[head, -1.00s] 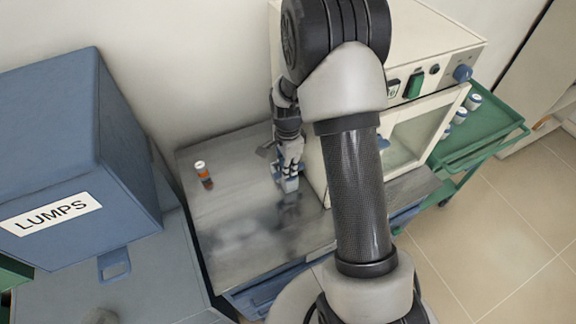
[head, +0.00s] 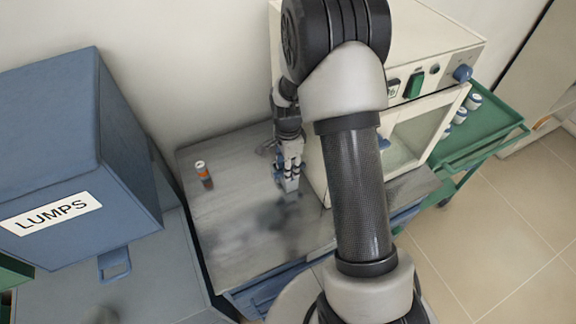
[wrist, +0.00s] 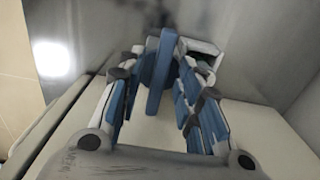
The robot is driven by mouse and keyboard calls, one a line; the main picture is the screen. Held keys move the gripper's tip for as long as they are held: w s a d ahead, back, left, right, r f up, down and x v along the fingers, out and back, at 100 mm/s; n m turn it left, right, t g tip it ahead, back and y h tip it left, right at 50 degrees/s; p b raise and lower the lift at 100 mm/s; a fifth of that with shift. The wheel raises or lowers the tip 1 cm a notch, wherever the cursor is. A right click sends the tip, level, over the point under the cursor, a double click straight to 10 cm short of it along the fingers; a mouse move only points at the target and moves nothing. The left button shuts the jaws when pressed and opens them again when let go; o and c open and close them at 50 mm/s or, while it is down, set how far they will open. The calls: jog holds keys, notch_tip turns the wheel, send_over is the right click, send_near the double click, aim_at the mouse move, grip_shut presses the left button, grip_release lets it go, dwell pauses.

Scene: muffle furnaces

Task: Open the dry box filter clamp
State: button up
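My gripper (wrist: 157,92) points down along the left side of a cream box (head: 318,165) with a window, a green switch and a blue knob. In the wrist view its two blue-padded fingers are spread. A blue bar (wrist: 160,72), possibly the filter clamp's lever, shows between them, with visible gaps on both sides. A white-rimmed part with a dark opening (wrist: 203,52) sits right of the bar, partly behind the right finger. In the head view my gripper (head: 290,178) is low above the grey bench; my arm hides much of the box. I cannot tell whether the clamp is open.
An orange and white vial (head: 204,174) stands on the grey bench (head: 225,225), left of my gripper. A blue bin labelled LUMPS (head: 60,160) is at the left. A green cart (head: 490,125) with several small jars is at the right.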

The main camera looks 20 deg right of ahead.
notch_tip(320, 180, up, 12)
dwell(0.6)
jog(key=shift+r, duration=0.1)
dwell(0.5)
jog(key=s+a+r+n+t, duration=0.1)
jog(key=s+a+r+n, duration=0.2)
jog(key=s+r+n, duration=0.3)
jog(key=s+a+r+n+t, duration=0.1)
jog(key=s+a+r+n, duration=0.2)
jog(key=s+r, duration=0.35)
jog(key=s+a+r+n+t, duration=0.1)
jog(key=s+n, duration=0.3)
jog(key=s, duration=0.1)
jog(key=s+a+r+n+t, duration=0.1)
jog(key=s+a+r+n, duration=0.1)
jog(key=s+n, duration=0.3)
jog(key=shift+s+a+t, duration=0.25)
jog(key=shift+s+t, duration=0.05)
jog(key=shift+s, duration=0.35)
